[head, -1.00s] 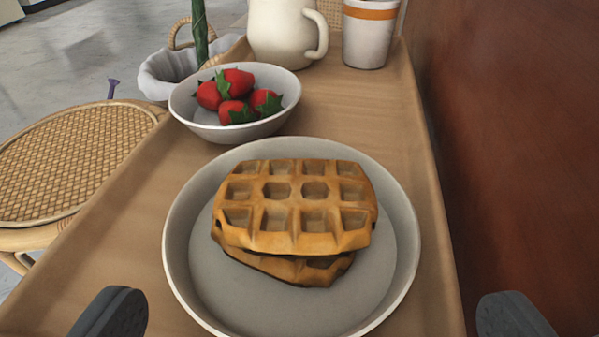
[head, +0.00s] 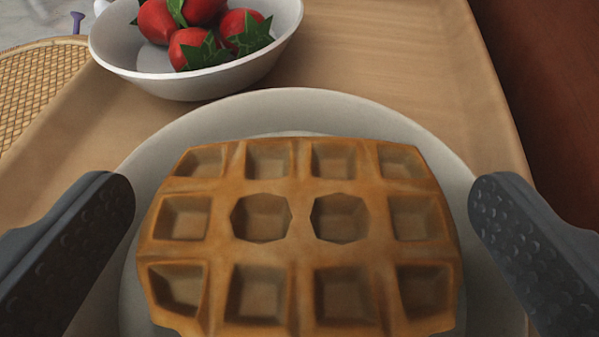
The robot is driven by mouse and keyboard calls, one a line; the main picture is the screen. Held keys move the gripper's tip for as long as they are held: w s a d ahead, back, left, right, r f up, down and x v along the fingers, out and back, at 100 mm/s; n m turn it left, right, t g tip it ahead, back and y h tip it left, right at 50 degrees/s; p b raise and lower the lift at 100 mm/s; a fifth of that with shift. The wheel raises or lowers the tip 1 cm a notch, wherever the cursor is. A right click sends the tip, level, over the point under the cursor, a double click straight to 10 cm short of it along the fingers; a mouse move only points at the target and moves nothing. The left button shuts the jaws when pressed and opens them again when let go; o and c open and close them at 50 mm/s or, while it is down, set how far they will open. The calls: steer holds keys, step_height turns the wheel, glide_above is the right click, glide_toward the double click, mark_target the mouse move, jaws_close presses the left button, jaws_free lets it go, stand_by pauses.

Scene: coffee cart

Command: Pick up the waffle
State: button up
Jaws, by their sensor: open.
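A golden-brown waffle (head: 298,235) lies on a round grey-white plate (head: 300,107) in the middle of the head view. Its near edge is close to the bottom of the picture. The second waffle beneath it is hidden now. My gripper (head: 302,215) is open, with one dark finger on each side of the waffle. The left finger is close to the waffle's left edge, and the right finger is close to its right edge. A small gap shows on each side, and the fingers overlap the plate's rim in the picture.
A white bowl (head: 165,85) of strawberries (head: 192,48) stands behind the plate to the left. The wooden tray surface (head: 390,60) is clear behind the plate to the right. A dark red-brown wall (head: 555,100) rises at the right. A wicker surface (head: 40,85) lies at the left.

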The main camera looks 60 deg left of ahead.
steer(key=c, duration=0.9)
steer(key=shift+r, duration=0.2)
